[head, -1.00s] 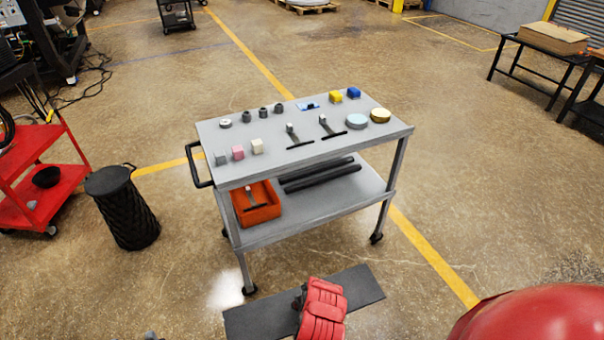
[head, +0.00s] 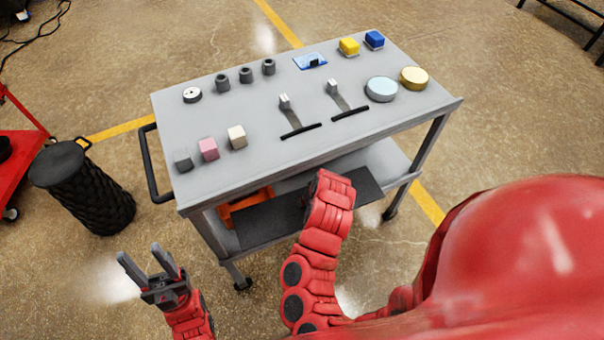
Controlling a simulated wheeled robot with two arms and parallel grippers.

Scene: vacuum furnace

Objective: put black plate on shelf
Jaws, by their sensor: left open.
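The black plate (head: 268,222) is a flat dark slab in front of and partly over the grey cart's lower shelf (head: 388,160). I cannot tell whether it touches the shelf. My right gripper (head: 318,190) is at the middle of the plate, its fingers hidden behind my red wrist; the plate has travelled with it, so it looks shut on the plate. My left gripper (head: 150,262) is open and empty, left of the cart and above the floor.
The cart's top (head: 240,155) holds cubes, dark cylinders, round discs and two lever switches. An orange bin (head: 243,205) on the lower shelf is mostly covered by the plate. A black woven basket (head: 85,190) stands left of the cart.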

